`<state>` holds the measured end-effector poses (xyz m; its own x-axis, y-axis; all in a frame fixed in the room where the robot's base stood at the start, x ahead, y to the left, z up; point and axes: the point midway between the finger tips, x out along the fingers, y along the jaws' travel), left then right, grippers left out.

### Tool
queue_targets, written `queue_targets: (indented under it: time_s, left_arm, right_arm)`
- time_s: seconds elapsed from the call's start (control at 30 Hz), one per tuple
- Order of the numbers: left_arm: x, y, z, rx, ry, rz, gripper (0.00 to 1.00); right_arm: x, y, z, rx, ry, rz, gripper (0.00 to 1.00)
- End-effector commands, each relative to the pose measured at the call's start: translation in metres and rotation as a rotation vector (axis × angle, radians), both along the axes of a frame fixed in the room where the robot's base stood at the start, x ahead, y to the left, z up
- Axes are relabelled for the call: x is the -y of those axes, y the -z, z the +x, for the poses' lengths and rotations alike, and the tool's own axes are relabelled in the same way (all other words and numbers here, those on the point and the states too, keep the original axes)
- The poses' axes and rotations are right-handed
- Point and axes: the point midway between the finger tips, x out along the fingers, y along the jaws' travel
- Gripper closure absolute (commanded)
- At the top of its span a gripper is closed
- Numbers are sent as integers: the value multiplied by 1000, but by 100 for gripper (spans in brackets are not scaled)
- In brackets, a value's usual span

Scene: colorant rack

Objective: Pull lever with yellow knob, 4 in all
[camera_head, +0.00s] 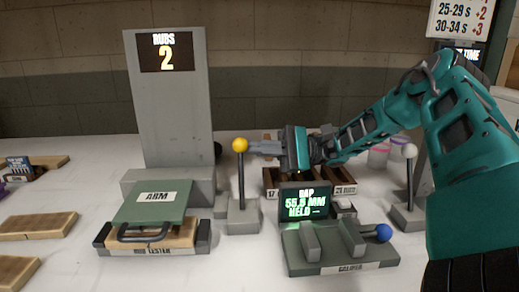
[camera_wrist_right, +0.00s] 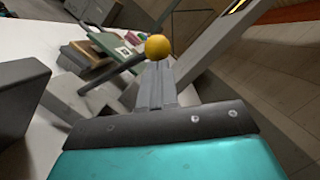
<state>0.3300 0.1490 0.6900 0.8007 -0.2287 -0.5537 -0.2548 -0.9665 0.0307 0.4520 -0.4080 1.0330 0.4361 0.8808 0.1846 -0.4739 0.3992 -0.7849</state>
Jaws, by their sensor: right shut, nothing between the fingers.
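The lever with the yellow knob (camera_head: 240,145) stands upright on a grey base (camera_head: 243,215) in the middle of the head view. The knob also shows in the right wrist view (camera_wrist_right: 157,47), just past my fingertips. My right gripper (camera_head: 252,147) reaches in from the right at knob height. Its fingers are shut and empty, with the tips at or very near the right side of the knob; I cannot tell whether they touch. A display behind the lever (camera_head: 165,52) reads "RUBS 2". My left gripper is not in view.
A rub tester with a green "ARM" plate (camera_head: 155,200) stands left of the lever. A caliper device with a blue knob (camera_head: 383,232) and a "GAP 55.5 MM HELD" screen (camera_head: 305,204) stands to the right. Wooden boards (camera_head: 38,226) lie at the left.

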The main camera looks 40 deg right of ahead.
Motion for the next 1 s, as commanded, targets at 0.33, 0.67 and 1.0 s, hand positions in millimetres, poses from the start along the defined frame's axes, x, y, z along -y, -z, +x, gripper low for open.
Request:
queue_targets:
  time_s: [0.33,0.67,1.0]
  left_arm:
    - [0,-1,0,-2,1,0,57]
    - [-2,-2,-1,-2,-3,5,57]
    - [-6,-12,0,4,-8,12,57]
  right_arm:
    - [-1,-3,-1,26,0,-20,100]
    - [-5,-6,-6,112,-1,-91,100]
    - [-11,-14,-13,227,-1,-186,100]
